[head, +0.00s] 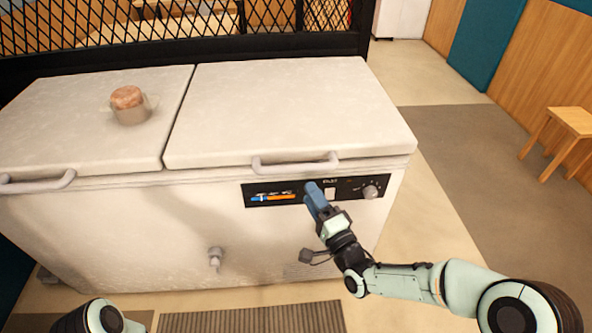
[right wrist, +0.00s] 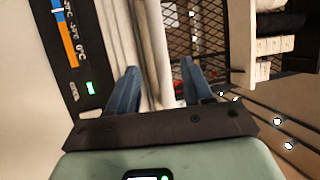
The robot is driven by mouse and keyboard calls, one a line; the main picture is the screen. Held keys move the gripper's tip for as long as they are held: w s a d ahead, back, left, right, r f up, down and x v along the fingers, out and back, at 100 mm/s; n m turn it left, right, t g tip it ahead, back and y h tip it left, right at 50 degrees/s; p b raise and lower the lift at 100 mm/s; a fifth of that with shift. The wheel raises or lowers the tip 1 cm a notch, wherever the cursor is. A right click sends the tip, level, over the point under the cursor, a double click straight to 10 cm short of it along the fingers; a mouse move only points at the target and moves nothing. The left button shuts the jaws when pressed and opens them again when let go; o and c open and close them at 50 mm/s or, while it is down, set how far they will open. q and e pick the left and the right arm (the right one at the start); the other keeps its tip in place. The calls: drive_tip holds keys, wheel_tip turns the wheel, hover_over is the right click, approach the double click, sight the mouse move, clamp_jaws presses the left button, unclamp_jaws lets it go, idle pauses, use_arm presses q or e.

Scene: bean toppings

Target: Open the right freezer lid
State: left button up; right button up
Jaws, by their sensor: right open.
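The white chest freezer's right lid (head: 285,105) lies shut in the head view. Its pale bar handle (head: 295,165) runs along the front edge. My right gripper (head: 311,187) has blue fingers and is in front of the control panel, just below the handle's right half. In the right wrist view, my right gripper (right wrist: 158,70) is open, with a pale bar, apparently the handle (right wrist: 152,45), seen between the fingers. I cannot tell whether they touch. My left gripper is not in view; only part of my left arm shows at the bottom left.
The shut left lid (head: 85,120) carries a small pot with a brownish top (head: 128,105). The control panel (head: 262,198) is on the freezer front, and a tap (head: 214,258) sticks out lower down. Black mesh (head: 200,30) stands behind. A wooden stool (head: 572,122) is at right.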

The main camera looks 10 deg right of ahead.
sight(294, 169)
drive_tip(key=b+x, duration=0.1)
drive_tip(key=x, duration=0.9)
drive_tip(key=shift+s, duration=0.1)
clamp_jaws()
